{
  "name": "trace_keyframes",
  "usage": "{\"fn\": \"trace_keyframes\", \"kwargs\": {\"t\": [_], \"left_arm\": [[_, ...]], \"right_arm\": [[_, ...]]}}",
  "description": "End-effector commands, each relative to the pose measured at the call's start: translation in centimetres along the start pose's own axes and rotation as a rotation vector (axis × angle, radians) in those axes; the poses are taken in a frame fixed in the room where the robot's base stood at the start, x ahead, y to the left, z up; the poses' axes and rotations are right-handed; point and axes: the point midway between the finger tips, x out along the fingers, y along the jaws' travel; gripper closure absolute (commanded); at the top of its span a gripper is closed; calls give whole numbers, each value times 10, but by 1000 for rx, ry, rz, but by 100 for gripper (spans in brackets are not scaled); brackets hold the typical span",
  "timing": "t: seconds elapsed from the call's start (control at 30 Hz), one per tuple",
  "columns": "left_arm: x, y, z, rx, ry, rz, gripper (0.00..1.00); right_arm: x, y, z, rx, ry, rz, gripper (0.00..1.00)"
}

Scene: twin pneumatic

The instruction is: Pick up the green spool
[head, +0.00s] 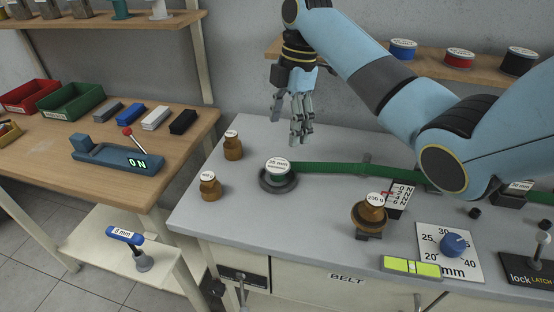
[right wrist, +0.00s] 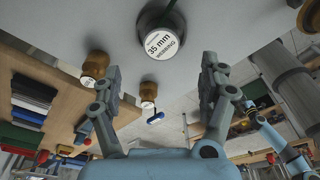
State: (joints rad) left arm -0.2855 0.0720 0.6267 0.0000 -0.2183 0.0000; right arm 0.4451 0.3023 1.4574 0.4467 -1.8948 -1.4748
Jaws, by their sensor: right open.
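The green spool (head: 278,172) sits upright in a dark round holder on the grey bench top, with a white "35 mm" label on top. A green belt runs from it to the right. In the right wrist view, its label (right wrist: 165,42) shows at the top, beyond and between the fingers. My right gripper (head: 290,128) is open and empty, above and behind the spool, apart from it. Its two spread fingers also show in the right wrist view (right wrist: 160,100). A blue arm, apparently my left (right wrist: 284,143), shows there at lower right; its jaw state is unclear.
Brass weights (head: 233,146) stand left of the spool, and another (head: 373,208) sits on a stand at right. A dial (head: 455,245) and a yellow-green level (head: 410,267) lie near the front. A wooden table (head: 60,150) stands at left. The bench in front of the spool is clear.

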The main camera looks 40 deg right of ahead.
Motion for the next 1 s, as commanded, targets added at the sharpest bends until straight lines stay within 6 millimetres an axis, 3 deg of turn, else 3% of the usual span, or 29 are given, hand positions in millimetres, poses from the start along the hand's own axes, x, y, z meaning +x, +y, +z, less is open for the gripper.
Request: {"fn": "trace_keyframes", "kwargs": {"t": [0.13,0.3,0.57,0.8,1.0], "left_arm": [[-2,-6,16,4,-22,-6,100],[-4,-8,25,5,-37,-8,100],[-7,-8,21,5,-32,-9,100],[-13,-8,10,5,-15,-9,100],[-13,-8,11,5,-16,-8,100]], "right_arm": [[9,0,0,-2,2,-3,23],[38,-1,-1,-1,2,-4,23],[62,-2,-3,-1,1,-3,23],[99,-6,-9,-1,1,-3,23],[108,-6,-9,-2,0,0,23]]}}
